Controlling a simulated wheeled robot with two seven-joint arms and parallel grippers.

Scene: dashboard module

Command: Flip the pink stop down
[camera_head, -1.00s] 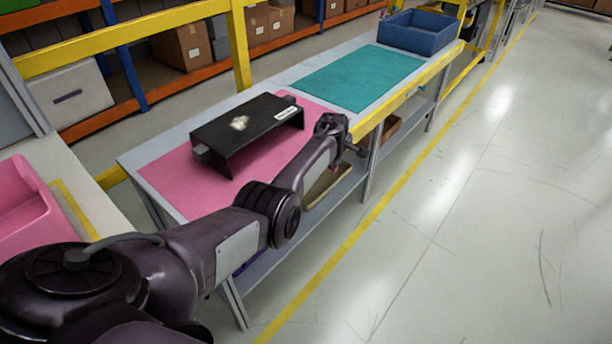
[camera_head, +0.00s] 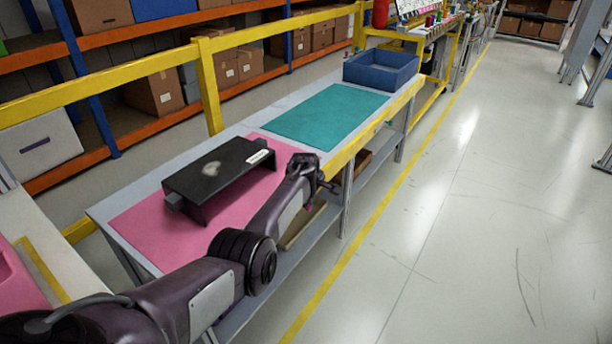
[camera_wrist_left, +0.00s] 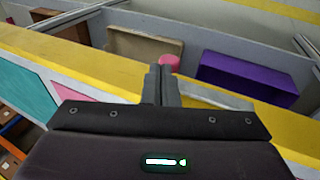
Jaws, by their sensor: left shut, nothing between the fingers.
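The pink stop (camera_wrist_left: 169,61) shows in the left wrist view as a small rounded pink piece at the outer side of the yellow bench edge, just beyond my left fingertips. In the head view it is a tiny pink spot (camera_head: 308,207) below my left gripper. My left gripper (camera_head: 328,187) is beside the front edge of the bench, pointing down, with the fingers shut and empty. In the left wrist view the closed fingers (camera_wrist_left: 161,84) cover part of the area by the stop. I cannot tell whether they touch it. My right gripper is out of view.
A black module (camera_head: 225,170) stands on the pink mat (camera_head: 150,232). A teal mat (camera_head: 325,117) and a blue bin (camera_head: 380,72) lie farther along the bench. The lower shelf holds a brown tray (camera_wrist_left: 145,52) and a purple bin (camera_wrist_left: 250,80). Open floor lies right.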

